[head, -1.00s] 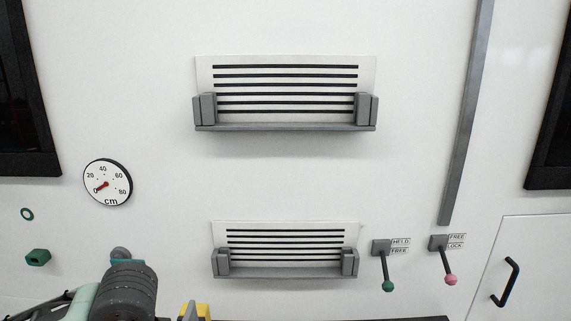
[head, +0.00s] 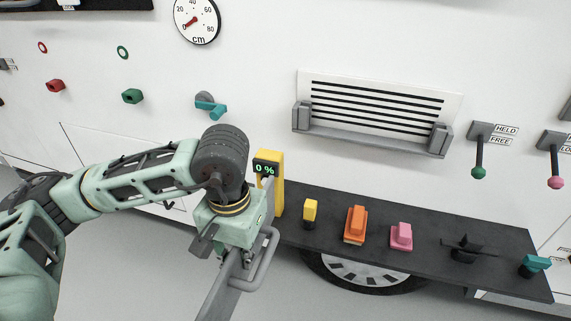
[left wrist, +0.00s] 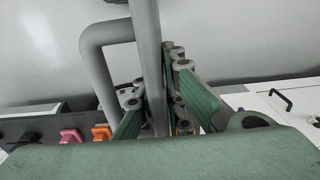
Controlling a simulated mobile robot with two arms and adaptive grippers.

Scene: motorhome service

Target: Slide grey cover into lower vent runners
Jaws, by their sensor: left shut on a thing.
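The lower vent (head: 375,104) is a white plate with dark slots on the wall, right of centre in the head view. Grey runners stand at its left (head: 301,116) and right (head: 440,140) ends, joined by a grey ledge below. My left gripper (head: 236,254) is low, left of and below the vent, and is shut on a grey piece with a bar handle, apparently the grey cover (head: 221,292). The cover runs out of the bottom of the head view. In the left wrist view its grey handle (left wrist: 97,70) shows beside the green fingers. My right gripper is not in view.
A dark shelf (head: 330,207) below the vent bears a yellow post with a 0 % display (head: 267,168), an orange block (head: 355,224) and a pink block (head: 401,236). Levers with green (head: 479,172) and pink (head: 556,182) knobs hang to the right. The wall before the vent is clear.

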